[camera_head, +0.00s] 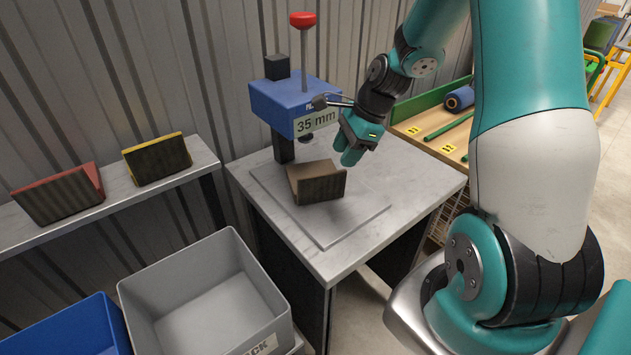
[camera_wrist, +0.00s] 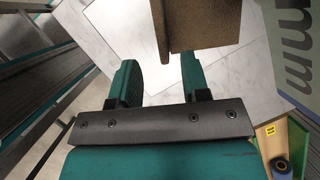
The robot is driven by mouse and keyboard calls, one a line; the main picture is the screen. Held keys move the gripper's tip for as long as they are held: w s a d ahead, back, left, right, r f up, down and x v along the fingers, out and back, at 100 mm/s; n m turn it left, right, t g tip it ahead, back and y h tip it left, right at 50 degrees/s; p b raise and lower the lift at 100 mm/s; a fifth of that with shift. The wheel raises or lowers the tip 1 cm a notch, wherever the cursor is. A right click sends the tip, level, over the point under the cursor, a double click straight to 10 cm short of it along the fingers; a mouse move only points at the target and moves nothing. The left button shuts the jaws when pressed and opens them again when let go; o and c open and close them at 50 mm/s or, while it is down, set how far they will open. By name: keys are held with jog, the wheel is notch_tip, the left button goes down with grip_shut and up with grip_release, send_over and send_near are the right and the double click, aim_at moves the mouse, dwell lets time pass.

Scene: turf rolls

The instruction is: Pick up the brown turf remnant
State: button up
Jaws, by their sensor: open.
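The brown turf remnant (camera_head: 318,188) is an angled piece with a brown face and a darker ribbed front. It rests on the flat plate of the work table, in front of the blue press. My gripper (camera_head: 351,158) is open and empty, above and just right of the remnant, and apart from it. In the wrist view the remnant (camera_wrist: 205,25) shows at the top, ahead of the fingertips and nearer the right finger. The open jaws (camera_wrist: 160,68) have bare tabletop between them.
The blue press (camera_head: 290,105), labelled 35 mm, stands close behind the remnant. A red piece (camera_head: 60,193) and a yellow piece (camera_head: 157,158) sit on the left shelf. A grey bin (camera_head: 205,300) and a blue bin (camera_head: 70,328) stand front left. A wooden tray (camera_head: 440,140) holds a blue roll (camera_head: 460,97).

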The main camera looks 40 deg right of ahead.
aim_at(332, 172)
jog(key=x, duration=0.8)
jog(key=shift+w+a+f+p, duration=0.1)
jog(key=shift+a+f+p, duration=0.15)
jog(key=shift+p, duration=0.1)
jog(key=shift+r, duration=0.1)
grip_shut()
